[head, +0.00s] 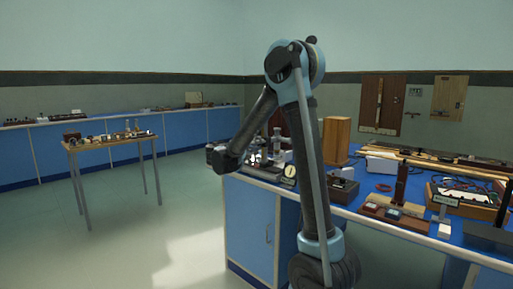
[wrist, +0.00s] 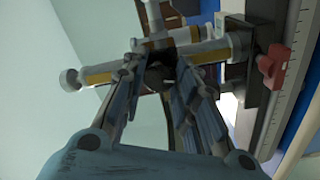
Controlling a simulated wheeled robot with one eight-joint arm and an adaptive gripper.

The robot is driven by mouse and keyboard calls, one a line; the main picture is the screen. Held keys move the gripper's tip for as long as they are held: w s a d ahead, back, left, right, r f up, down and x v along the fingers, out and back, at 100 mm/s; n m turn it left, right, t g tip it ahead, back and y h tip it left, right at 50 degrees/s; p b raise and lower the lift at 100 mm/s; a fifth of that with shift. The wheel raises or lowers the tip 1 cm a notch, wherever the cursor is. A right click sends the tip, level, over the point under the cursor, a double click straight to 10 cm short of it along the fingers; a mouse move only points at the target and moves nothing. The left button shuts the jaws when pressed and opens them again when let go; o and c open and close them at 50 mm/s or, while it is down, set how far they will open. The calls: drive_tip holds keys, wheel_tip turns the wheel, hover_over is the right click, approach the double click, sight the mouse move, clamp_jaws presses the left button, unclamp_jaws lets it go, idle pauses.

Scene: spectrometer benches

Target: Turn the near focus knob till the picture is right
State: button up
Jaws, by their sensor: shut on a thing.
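In the wrist view, a brass-and-grey tube instrument (wrist: 205,54) lies across the top of the picture, with a pale rounded end (wrist: 70,79) at left. My gripper (wrist: 160,76) reaches up to it from below. Its two fingers are closed on a small dark knob (wrist: 161,77) under the tube, largely hidden between the fingertips. I cannot tell for sure that this is the near focus knob. In the head view the fingers are too small and dark to make out; my wrist is at the bench's left end beside small instruments (head: 277,145). No focused picture is visible.
A red block (wrist: 272,66) and a scaled rail (wrist: 292,95) stand close to the right of my fingers. On the blue bench (head: 375,183) are a wooden box (head: 336,140), a round dial (head: 289,171) and other apparatus. Open floor (head: 185,225) lies to the left.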

drive_tip(key=shift+f, duration=0.1)
drive_tip(key=o, duration=1.1)
drive_tip(key=shift+c, duration=0.2)
drive_tip(key=v, duration=1.2)
drive_tip(key=shift+w, duration=0.1)
